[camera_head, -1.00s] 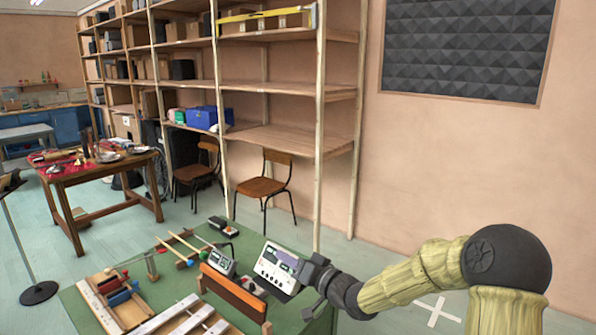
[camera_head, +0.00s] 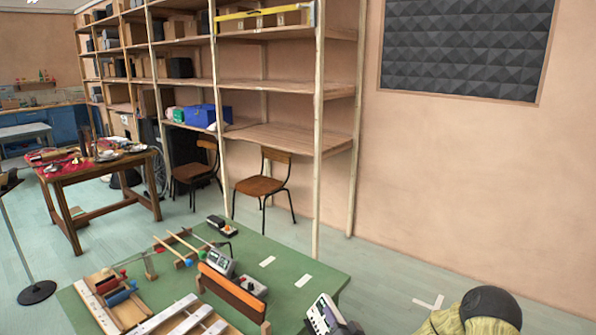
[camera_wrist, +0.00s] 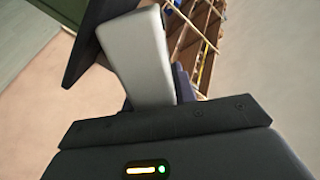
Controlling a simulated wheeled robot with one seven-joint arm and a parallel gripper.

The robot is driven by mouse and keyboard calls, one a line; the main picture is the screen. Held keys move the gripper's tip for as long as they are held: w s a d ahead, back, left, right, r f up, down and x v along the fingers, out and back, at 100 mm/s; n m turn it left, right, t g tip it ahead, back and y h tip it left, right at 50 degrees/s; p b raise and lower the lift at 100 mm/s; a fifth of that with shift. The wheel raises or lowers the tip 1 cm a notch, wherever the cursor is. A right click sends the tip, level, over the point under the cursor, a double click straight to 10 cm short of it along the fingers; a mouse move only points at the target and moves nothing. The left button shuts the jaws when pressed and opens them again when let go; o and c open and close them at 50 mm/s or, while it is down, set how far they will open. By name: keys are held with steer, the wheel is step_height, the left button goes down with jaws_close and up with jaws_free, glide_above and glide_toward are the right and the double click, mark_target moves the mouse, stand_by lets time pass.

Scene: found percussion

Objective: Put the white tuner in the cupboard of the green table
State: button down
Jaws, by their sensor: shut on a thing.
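The white tuner (camera_head: 323,314), a flat box with a dark screen and buttons, is at the bottom edge of the head view, in front of the green table's right end. My gripper (camera_wrist: 140,72) is shut on it; the tuner's pale, plain side (camera_wrist: 134,58) shows between the dark fingers in the wrist view. The green table (camera_head: 285,249) has its top in view. Its cupboard does not show in the head view, and I cannot make it out in the wrist view.
A chair (camera_head: 263,184) and shelves stand behind.

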steer(key=s+d+f+m+t+h+b, duration=0.1)
steer(key=s+d+f+m+h+b, duration=0.15)
steer(key=f+b, duration=0.85)
steer(key=s+d+f+m+h+b, duration=0.1)
steer(key=s+d+f+h+b, duration=0.3)
steer(key=f, duration=1.3)
steer(key=s+r+p, duration=0.4)
steer(key=r+p, duration=0.6)
steer(key=p, duration=0.1)
steer(key=s+a+r+p, duration=0.1)
steer(key=s+r+p, duration=0.3)
steer(key=r+p, duration=0.6)
steer(key=shift+a+r+y+p, duration=0.2)
steer(key=shift+y+p, duration=0.15)
steer(key=shift+p, duration=0.75)
steer(key=shift+w, duration=0.1)
